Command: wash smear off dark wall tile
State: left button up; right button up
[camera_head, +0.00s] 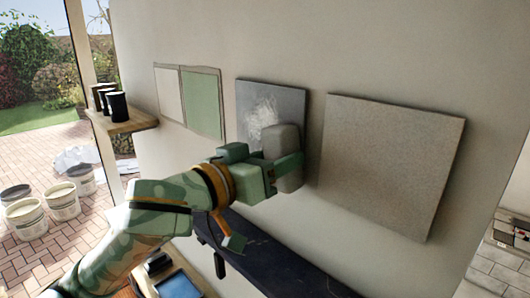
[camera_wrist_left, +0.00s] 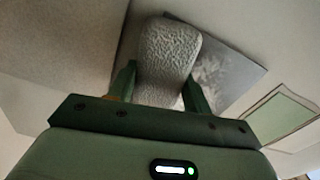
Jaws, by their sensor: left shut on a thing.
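The dark grey wall tile (camera_head: 288,97) hangs on the wall in the middle of the head view, with a whitish smear (camera_head: 262,112) on its face. My left gripper (camera_head: 284,163) is shut on a grey, rough-surfaced sponge-like block (camera_head: 280,143) at the tile's lower right. In the left wrist view the block (camera_wrist_left: 168,55) sits between the two fingers, with the tile (camera_wrist_left: 236,72) and pale smear behind it. The block overlaps the tile; I cannot tell whether it touches. The tile's lower part is hidden by my gripper and the block. My right gripper is not in view.
A large beige-grey panel (camera_head: 392,160) hangs close to the right. A pale and green panel pair (camera_head: 202,102) hangs to the left. A dark ledge (camera_head: 262,255) runs below. Dark cups (camera_head: 117,106) stand on a wooden shelf (camera_head: 133,124); buckets (camera_head: 62,203) stand outside.

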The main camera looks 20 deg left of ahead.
pick_arm(q)
jog(key=shift+r, duration=1.35)
jog(key=shift+w+a, duration=0.8)
jog(key=shift+a, duration=1.15)
jog(key=shift+w+a, duration=0.8)
jog(key=shift+a, duration=1.1)
jog(key=shift+w+a, duration=0.8)
jog(key=shift+a, duration=1.15)
jog(key=shift+a+r, duration=0.1)
jog(key=shift+r, duration=1.2)
jog(key=shift+s+d, duration=0.8)
jog(key=shift+d, duration=1.2)
jog(key=shift+s+d, duration=0.8)
jog(key=shift+d, duration=1.15)
jog(key=shift+s+d, duration=0.8)
jog(key=shift+d, duration=1.2)
